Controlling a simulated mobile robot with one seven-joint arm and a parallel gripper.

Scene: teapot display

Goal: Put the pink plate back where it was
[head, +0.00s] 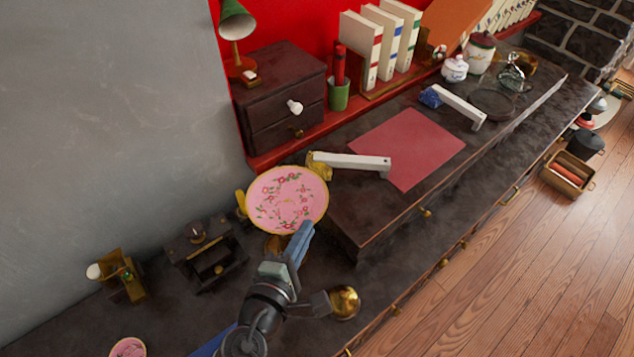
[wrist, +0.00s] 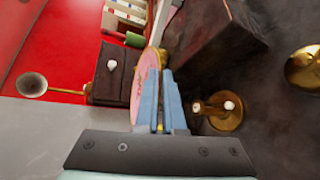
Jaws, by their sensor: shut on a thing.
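The pink plate (head: 285,198), with a gold rim and a flower pattern, is upright and tilted in the head view, its face to the camera. My gripper (head: 300,240) is shut on its lower right edge. The wrist view shows the plate (wrist: 142,92) nearly edge-on between the blue fingers (wrist: 160,100). A gold piece (head: 241,203) shows at the plate's left edge, and a gold base (head: 274,244) shows partly below it. The plate hides much of what is behind it; I cannot tell whether it touches them.
A raised dark desk top (head: 360,218) with a red mat (head: 408,148) lies right of the plate. A dark small box (head: 206,258) and a brass holder (head: 122,276) stand left. A drawer cabinet (head: 282,88) stands behind. Another pink plate (head: 128,347) shows at bottom left.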

